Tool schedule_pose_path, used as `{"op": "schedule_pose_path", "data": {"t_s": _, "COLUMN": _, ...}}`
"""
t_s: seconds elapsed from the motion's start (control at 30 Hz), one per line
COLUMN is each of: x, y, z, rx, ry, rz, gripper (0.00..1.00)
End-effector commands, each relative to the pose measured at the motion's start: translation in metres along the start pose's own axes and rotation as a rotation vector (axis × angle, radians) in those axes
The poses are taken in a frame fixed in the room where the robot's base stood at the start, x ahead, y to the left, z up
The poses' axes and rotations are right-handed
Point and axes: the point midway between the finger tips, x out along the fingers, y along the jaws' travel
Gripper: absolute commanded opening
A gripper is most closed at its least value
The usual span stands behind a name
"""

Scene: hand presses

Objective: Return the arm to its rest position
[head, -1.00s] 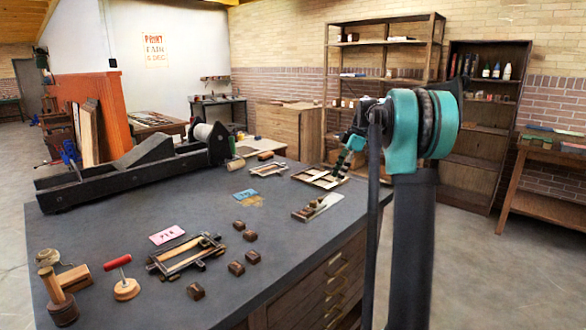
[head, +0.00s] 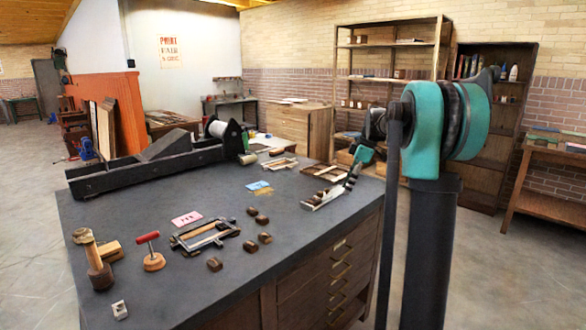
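My arm shows at the right of the head view, with its teal joint (head: 428,130) on a dark column. The far part of the arm is mostly hidden behind that joint and a dark upright link. A smaller teal part shows at the far side, and my gripper (head: 351,180) appears as a small dark shape below it. It overlaps the right end of a metal composing stick (head: 318,202) in the picture. I cannot tell whether they touch, or whether the fingers are open or shut.
The dark worktop (head: 150,245) carries a hand press (head: 150,165), a small frame (head: 205,235), several brown blocks, a red-handled roller (head: 150,252), a wooden mallet (head: 95,262) and a small pale block (head: 119,310). Shelves (head: 385,60) stand behind.

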Motion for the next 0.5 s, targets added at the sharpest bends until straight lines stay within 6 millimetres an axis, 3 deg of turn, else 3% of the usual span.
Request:
{"op": "schedule_pose_path", "data": {"t_s": 0.27, "x": 0.034, "y": -0.056, "z": 0.013, "rx": 0.260, "ry": -0.050, "rz": 0.076, "gripper": 0.40}}
{"op": "schedule_pose_path", "data": {"t_s": 0.5, "x": 0.089, "y": -0.148, "z": 0.042, "rx": 0.639, "ry": -0.078, "rz": 0.216, "gripper": 0.40}}
